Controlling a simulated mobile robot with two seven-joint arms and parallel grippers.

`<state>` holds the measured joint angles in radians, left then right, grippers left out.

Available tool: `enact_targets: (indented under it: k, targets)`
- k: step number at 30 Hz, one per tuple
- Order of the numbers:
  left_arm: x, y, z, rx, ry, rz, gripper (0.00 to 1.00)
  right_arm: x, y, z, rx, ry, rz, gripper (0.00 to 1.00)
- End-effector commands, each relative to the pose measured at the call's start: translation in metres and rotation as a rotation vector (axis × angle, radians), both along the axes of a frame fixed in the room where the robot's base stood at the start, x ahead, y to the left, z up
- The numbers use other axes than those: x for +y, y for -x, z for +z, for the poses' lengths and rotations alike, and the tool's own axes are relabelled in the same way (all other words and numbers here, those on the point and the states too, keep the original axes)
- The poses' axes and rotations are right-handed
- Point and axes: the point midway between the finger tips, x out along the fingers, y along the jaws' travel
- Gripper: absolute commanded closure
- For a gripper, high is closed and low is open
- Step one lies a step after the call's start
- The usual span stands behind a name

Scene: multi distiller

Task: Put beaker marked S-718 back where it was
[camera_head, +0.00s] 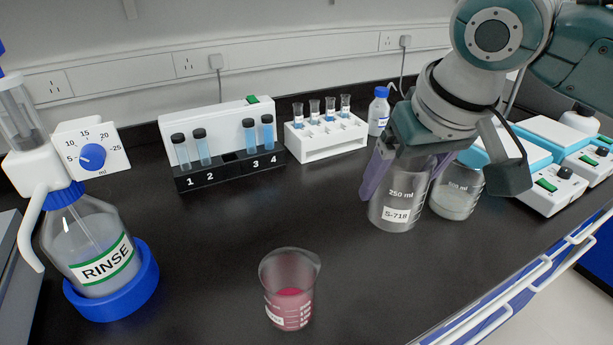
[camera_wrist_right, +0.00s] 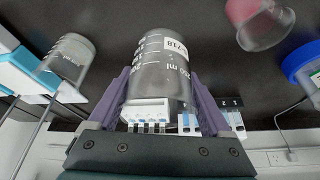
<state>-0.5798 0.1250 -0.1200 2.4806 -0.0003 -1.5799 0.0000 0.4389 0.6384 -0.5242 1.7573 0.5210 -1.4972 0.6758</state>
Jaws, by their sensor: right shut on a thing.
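The clear 250 ml beaker with the S-718 label (camera_head: 393,212) is at the right of the head view. My right gripper (camera_head: 408,180) is shut on it, with a purple finger on each side. In the right wrist view, the S-718 beaker (camera_wrist_right: 162,72) sits between the two fingers of the right gripper (camera_wrist_right: 160,98). It looks empty and roughly upright, at or just above the bench; I cannot tell whether its base touches. My left gripper is not in view.
A second beaker (camera_head: 456,200) with pale contents stands close on the right. A beaker of pink liquid (camera_head: 289,290) stands at front centre. A RINSE bottle (camera_head: 95,250) is at left, a vial holder (camera_head: 228,170) and white rack (camera_head: 326,140) behind. The bench between is clear.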

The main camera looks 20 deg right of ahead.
Motion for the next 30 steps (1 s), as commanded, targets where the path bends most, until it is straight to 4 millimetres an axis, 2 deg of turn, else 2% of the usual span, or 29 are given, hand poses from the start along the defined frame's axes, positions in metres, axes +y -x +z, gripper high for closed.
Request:
enact_targets:
  k: [1, 3, 6, 9, 14, 18, 21, 30]
  targets:
    - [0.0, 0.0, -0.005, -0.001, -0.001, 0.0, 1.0, 0.0, 0.002, -0.02, 0.006, 0.001, -0.002, 0.89]
    - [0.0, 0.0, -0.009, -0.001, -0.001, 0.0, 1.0, 0.0, 0.001, -0.039, 0.004, 0.0, -0.001, 0.89]
    - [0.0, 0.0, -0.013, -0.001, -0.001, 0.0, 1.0, 0.0, 0.001, -0.063, 0.003, 0.0, -0.001, 0.89]
    - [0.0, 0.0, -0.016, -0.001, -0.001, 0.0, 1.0, 0.0, 0.0, -0.078, 0.0, -0.001, -0.002, 0.89]
    - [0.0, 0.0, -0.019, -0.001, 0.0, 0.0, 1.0, 0.0, 0.0, -0.09, -0.001, 0.0, -0.001, 0.89]
    - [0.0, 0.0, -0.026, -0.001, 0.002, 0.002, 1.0, 0.0, 0.0, -0.113, 0.0, 0.001, -0.001, 0.89]
    - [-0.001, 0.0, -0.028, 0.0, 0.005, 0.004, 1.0, 0.0, 0.0, -0.122, -0.001, 0.0, 0.0, 0.89]
    - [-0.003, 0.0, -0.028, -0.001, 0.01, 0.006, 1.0, 0.0, 0.0, -0.123, -0.001, 0.0, 0.0, 0.89]
